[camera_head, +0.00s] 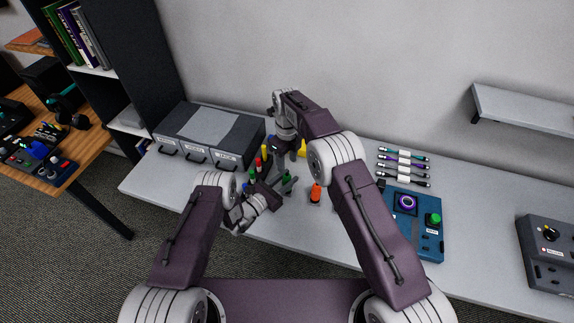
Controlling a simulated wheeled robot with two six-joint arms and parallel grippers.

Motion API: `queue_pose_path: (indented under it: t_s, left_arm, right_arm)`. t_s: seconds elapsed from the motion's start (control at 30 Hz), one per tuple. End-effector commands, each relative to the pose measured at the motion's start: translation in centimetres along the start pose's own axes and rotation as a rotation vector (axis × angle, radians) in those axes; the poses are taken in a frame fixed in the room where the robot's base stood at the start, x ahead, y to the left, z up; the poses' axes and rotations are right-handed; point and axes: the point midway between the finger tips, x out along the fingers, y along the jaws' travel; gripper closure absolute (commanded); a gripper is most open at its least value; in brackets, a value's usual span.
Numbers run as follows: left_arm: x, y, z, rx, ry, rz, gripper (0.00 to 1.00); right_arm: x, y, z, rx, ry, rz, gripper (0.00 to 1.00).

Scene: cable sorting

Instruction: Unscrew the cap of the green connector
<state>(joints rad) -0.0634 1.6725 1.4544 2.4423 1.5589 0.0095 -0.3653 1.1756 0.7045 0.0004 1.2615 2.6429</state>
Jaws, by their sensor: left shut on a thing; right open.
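The green connector (287,178) is a small upright piece with a green top, near the middle of the table. My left gripper (284,188) comes in from the left, low over the table, and is shut on the connector's dark lower part. My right gripper (287,150) is above and just behind it, pointing down, open and apart from the green top as far as I can see. The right arm hides part of this area, and the cap's edge is too small to make out.
An orange-topped connector (316,194) stands just right of the grippers. Red and yellow-topped pieces (258,163) stand behind the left gripper. A labelled drawer box (210,138) is at the back left. Several cables (403,167) and a blue control box (415,222) lie to the right.

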Motion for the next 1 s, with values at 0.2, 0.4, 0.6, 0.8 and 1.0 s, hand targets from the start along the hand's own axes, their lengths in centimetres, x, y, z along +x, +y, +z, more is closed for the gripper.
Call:
queue_pose_path:
  t_s: [0.2, 0.4, 0.6, 0.8, 1.0]
  left_arm:
    - [0.0, 0.0, 0.0, 0.000, 0.000, 0.000, 1.00]
    - [0.0, 0.0, 0.0, 0.000, 0.000, 0.000, 1.00]
    - [0.0, 0.0, 0.0, 0.000, 0.000, 0.000, 1.00]
    - [0.0, 0.0, 0.0, 0.000, 0.000, 0.000, 1.00]
    - [0.0, 0.0, 0.0, 0.000, 0.000, 0.000, 1.00]
  right_arm:
    - [3.4, 0.1, -0.1, 0.000, 0.004, 0.002, 0.55]
    - [6.8, 0.0, -0.1, 0.000, 0.002, 0.001, 0.55]
    - [7.9, 0.0, 0.0, 0.000, 0.000, 0.000, 0.55]
    - [8.0, 0.0, 0.0, 0.000, -0.001, 0.000, 0.55]
    - [8.0, 0.0, 0.0, 0.000, 0.000, 0.000, 1.00]
